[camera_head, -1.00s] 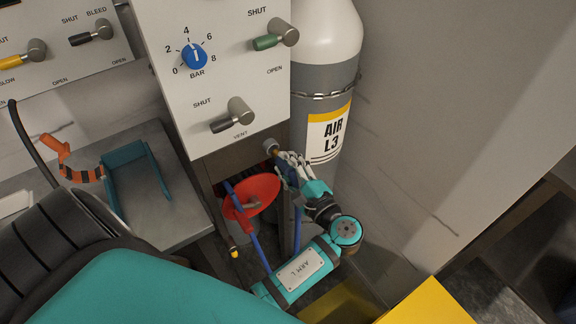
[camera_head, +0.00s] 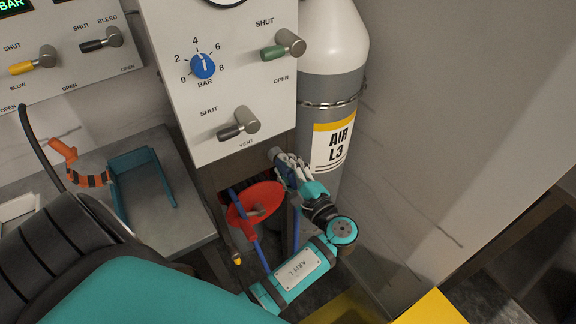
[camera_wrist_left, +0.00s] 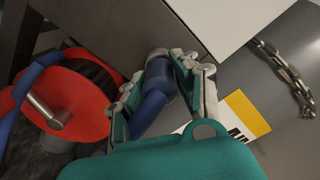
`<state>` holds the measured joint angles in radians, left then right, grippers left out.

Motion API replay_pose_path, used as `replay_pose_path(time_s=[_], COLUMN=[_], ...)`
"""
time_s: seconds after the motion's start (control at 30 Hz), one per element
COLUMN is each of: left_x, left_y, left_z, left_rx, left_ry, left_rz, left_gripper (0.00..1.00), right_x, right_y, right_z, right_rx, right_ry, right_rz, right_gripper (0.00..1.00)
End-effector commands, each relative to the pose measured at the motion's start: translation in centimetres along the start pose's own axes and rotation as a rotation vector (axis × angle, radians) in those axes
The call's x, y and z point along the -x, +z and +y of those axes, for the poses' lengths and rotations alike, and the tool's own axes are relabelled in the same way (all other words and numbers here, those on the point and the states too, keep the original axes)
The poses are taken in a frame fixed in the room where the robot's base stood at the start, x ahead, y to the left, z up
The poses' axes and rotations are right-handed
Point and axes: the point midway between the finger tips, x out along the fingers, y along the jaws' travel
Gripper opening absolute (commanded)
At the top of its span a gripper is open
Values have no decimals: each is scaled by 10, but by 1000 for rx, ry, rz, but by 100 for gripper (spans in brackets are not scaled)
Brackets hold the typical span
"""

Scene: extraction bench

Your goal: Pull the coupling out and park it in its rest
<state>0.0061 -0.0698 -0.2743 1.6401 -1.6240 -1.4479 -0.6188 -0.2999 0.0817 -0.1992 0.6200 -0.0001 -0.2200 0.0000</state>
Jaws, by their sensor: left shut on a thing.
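My left gripper (camera_head: 288,168) is just below the lower right corner of the white valve panel. It is shut on the coupling, whose grey end (camera_head: 275,154) shows beyond the fingers. In the left wrist view the coupling (camera_wrist_left: 156,68) is a blue-grey cylinder between the fingers (camera_wrist_left: 152,88), with a thick blue body behind it. Its far end is against or very near the dark cabinet face; I cannot tell whether it is seated. My right gripper is out of view.
A red disc (camera_head: 256,204) and a blue hose (camera_head: 262,254) are left of my gripper. The AIR L3 cylinder (camera_head: 331,90) stands close behind it. The valve panel (camera_head: 185,115) overhangs. The bench (camera_head: 160,235) has bare room.

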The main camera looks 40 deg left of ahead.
Motion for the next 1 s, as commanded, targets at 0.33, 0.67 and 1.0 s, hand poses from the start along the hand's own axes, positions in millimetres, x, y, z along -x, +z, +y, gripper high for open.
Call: replay_pose_path(time_s=[0.33,0.67,1.0], left_x=[-2,5,59], left_y=[0,0,0], left_z=[0,1,1], left_rx=[0,-1,-2], left_ry=[0,1,1], left_rz=[0,2,2], left_gripper=[56,56,56], right_x=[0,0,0], right_y=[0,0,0], right_z=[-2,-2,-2], right_rx=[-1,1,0], right_ry=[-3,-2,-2], right_rz=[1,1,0], right_gripper=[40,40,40])
